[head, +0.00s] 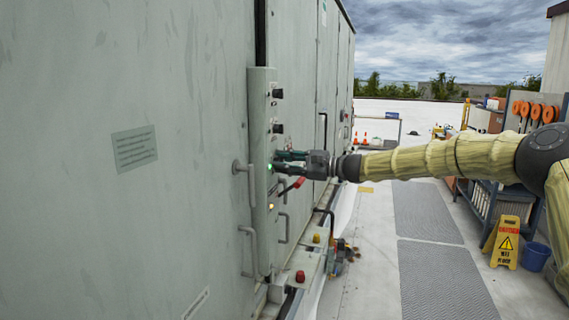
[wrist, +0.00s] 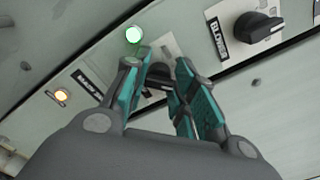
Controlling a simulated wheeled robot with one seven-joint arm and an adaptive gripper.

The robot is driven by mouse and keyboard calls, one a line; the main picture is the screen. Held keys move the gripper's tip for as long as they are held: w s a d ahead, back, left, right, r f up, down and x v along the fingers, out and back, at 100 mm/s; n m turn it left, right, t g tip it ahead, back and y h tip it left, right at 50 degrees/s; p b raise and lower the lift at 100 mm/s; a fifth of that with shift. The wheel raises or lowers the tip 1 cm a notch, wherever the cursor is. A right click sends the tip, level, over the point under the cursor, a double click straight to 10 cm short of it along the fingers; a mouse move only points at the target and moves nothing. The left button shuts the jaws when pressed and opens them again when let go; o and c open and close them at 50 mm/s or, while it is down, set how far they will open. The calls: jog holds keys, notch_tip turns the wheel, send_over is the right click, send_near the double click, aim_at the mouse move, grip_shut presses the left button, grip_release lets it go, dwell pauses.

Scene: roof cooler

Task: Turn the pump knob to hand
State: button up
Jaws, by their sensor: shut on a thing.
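A black knob (wrist: 158,82) on a pale plate sits between the fingers of my gripper (wrist: 160,85) in the wrist view. My gripper is shut on it, with one teal finger on each side. The fingers hide most of this knob and any label on it, so I cannot read its name or setting. In the head view my gripper (head: 278,160) reaches in from the right to the grey control panel (head: 261,110), and the held knob is hidden there.
A knob labelled BLOWER (wrist: 258,27) stands beside the held one. A lit green lamp (wrist: 134,34) and amber lamp (wrist: 62,95) are close by. A red handle (head: 292,186) is just below my gripper, and door handles (head: 248,180) project nearby.

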jog(key=o, duration=1)
jog(key=shift+o, duration=0.2)
jog(key=shift+d, duration=0.15)
jog(key=v, duration=1.2)
